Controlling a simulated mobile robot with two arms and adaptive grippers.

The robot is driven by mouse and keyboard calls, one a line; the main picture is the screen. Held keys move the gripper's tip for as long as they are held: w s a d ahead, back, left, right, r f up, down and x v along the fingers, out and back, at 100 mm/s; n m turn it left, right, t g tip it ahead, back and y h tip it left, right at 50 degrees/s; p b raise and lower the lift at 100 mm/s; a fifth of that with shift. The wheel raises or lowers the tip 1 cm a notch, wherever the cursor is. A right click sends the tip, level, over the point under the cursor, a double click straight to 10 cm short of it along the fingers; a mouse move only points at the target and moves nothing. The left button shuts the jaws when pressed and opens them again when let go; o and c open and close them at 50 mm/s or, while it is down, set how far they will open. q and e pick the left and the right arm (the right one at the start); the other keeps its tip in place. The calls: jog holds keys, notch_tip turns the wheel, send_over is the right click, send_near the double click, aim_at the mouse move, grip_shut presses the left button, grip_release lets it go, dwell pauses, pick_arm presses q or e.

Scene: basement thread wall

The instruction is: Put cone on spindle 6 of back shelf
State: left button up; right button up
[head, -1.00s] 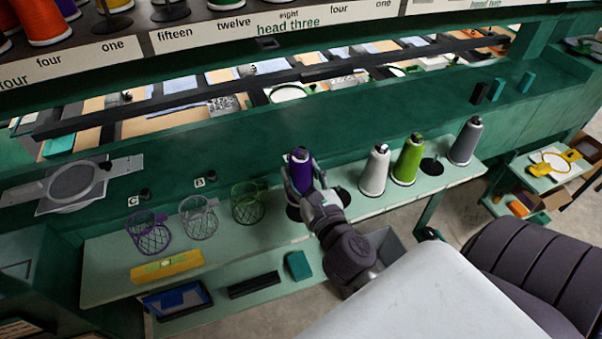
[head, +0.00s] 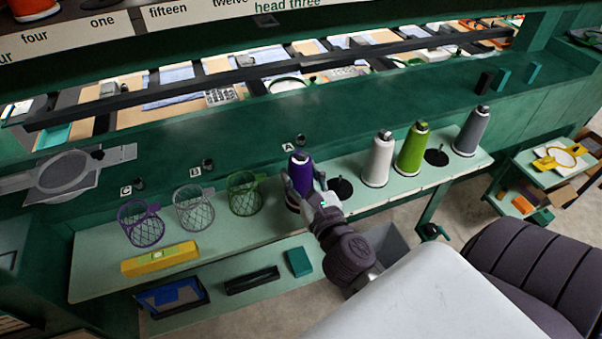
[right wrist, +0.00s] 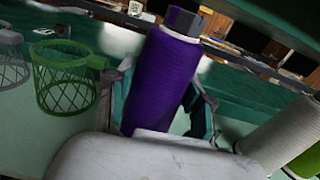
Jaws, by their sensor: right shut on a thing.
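The purple cone (head: 300,175) stands near upright over the pale green shelf, between the green mesh basket and a bare spindle (head: 340,188). My right gripper (head: 302,186) is shut around the cone from the front. The right wrist view shows the purple cone (right wrist: 162,82) between the fingers, its dark tip up. The cone's foot is hidden by the gripper, so I cannot tell whether it touches the shelf. A white cone (head: 378,160), a green cone (head: 412,150) and a grey cone (head: 471,131) stand to the right. My left gripper is out of view.
Another bare spindle (head: 437,157) stands between the green and grey cones. Mesh baskets, purple (head: 140,224), grey (head: 194,208) and green (head: 245,194), line the left. A yellow box (head: 160,259) lies at the shelf's front left. A dark green rail runs behind.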

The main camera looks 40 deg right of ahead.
jog(key=shift+f, duration=0.2)
dwell(0.4)
jog(key=shift+f, duration=0.1)
jog(key=o, duration=1.3)
